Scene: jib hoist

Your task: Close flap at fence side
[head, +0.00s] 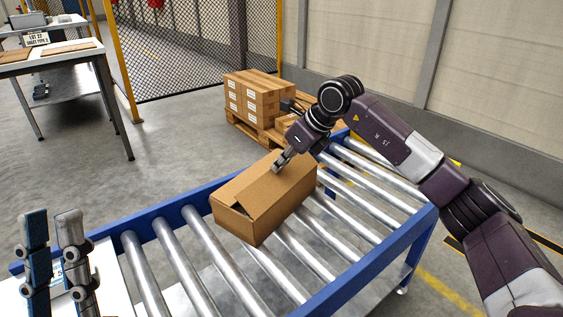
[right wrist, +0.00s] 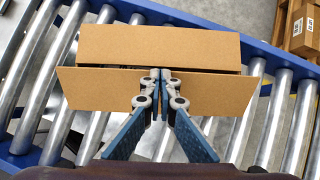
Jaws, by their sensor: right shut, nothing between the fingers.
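The cardboard box (head: 282,212) sits on the roller conveyor. Its top flaps lie mostly folded over, with a dark gap at the near left end. In the right wrist view one flap (right wrist: 100,92) is nearer the camera and another (right wrist: 160,45) lies beyond it, with a narrow dark gap between them. My right gripper (head: 277,167) is shut and empty, its fingertips at the top of the box. In the right wrist view its tips (right wrist: 160,74) are at the gap; contact is unclear. My left gripper (head: 52,218) is open and empty at the lower left, away from the box.
The conveyor has a blue frame (head: 375,265) and bare rollers on both sides of the box. A pallet with stacked cartons (head: 252,97) stands behind it, before a mesh fence (head: 190,50). A work table (head: 50,62) stands at the upper left.

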